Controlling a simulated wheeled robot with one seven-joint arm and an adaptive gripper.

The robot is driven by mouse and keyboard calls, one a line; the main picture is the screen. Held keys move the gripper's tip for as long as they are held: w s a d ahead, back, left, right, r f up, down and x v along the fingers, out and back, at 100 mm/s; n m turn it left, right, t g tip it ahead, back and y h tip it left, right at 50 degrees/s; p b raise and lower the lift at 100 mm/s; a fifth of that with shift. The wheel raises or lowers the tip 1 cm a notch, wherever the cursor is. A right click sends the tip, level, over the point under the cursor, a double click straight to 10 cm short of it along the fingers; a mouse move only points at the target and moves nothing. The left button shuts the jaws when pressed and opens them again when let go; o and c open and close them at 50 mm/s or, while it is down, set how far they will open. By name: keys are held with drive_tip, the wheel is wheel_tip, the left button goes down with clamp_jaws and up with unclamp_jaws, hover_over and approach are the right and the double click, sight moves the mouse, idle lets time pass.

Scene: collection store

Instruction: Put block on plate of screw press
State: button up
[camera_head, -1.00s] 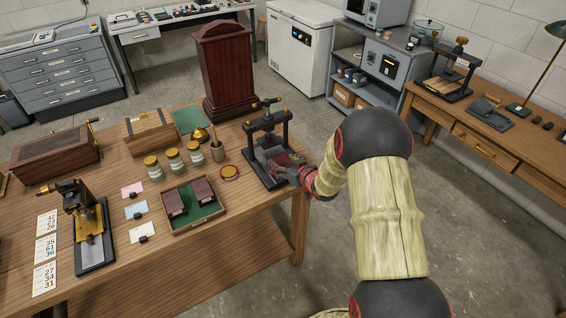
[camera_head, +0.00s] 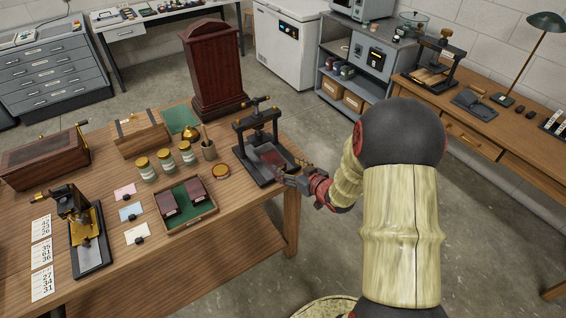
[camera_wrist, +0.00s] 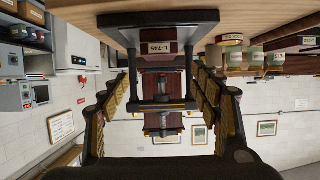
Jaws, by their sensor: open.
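The screw press (camera_head: 240,150) stands near the right end of the wooden table. A dark red block (camera_head: 271,158) lies on its plate, under the raised pressing part; the block's pale label reads L-745 in the upside-down wrist view (camera_wrist: 158,48). My gripper (camera_head: 284,177) is open and empty at the press's front right side, apart from the block. In the wrist view its fingers (camera_wrist: 161,82) spread to either side of the press frame (camera_wrist: 132,70). Two more dark red blocks (camera_head: 166,203) (camera_head: 195,190) sit in the green-lined tray (camera_head: 192,226).
A tall dark red clock case (camera_head: 215,70) stands behind the press. A brass stamping device (camera_head: 85,225) stands farther left. Floor is open right of the table.

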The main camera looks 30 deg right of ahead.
drive_tip(key=s+a+r+g+h, duration=0.2)
drive_tip(key=s+a+r, duration=0.1)
drive_tip(key=r, duration=0.5)
drive_tip(key=s+a+r+g+h, duration=0.1)
drive_tip(key=s+a+r+g, duration=0.15)
drive_tip(key=r, duration=0.65)
drive_tip(key=s+a+r+g+y, duration=0.1)
drive_tip(key=s+a+r, duration=0.1)
drive_tip(key=s+a, duration=0.5)
drive_tip(key=s+a+r+g+y, duration=0.1)
drive_tip(key=s+a, duration=0.6)
drive_tip(key=s, duration=0.8)
wheel_tip(320, 180, up, 2)
drive_tip(key=shift+a+r+g+y, duration=0.15)
drive_tip(key=shift+g+y, duration=0.15)
drive_tip(key=shift+g, duration=0.45)
